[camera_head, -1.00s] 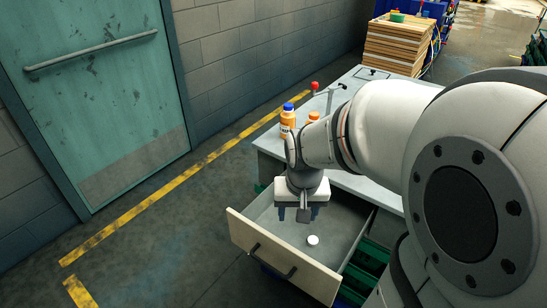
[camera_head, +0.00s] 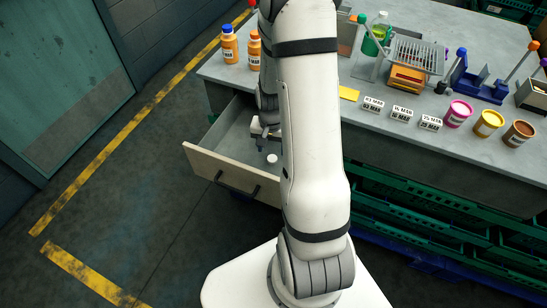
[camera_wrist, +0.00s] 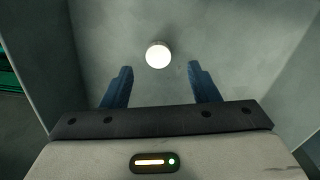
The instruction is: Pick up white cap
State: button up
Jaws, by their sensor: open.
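The white cap (camera_head: 272,158) is small and round and lies on the grey floor of the open drawer (camera_head: 205,163). In the wrist view the cap (camera_wrist: 158,55) lies ahead of my gripper (camera_wrist: 160,75), about centred between the lines of its two blue fingers and a little beyond their tips. The fingers are apart with nothing between them. In the head view my gripper (camera_head: 262,134) is over the drawer just behind the cap, and my arm hides part of it.
The grey worktop (camera_head: 455,95) above the drawer holds two orange bottles (camera_head: 229,46), labelled blocks (camera_head: 402,114), several colored jars (camera_head: 488,123) and racks. Green crates (camera_head: 430,205) sit below it. The drawer walls surround my gripper. The floor at left is clear.

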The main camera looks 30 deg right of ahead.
aim_at(272, 158)
jog(key=shift+s+f, duration=0.1)
jog(key=shift+f, duration=2.05)
jog(key=shift+c, duration=0.4)
jog(key=c, duration=1)
jog(key=shift+o, duration=0.2)
jog(key=shift+r, duration=0.15)
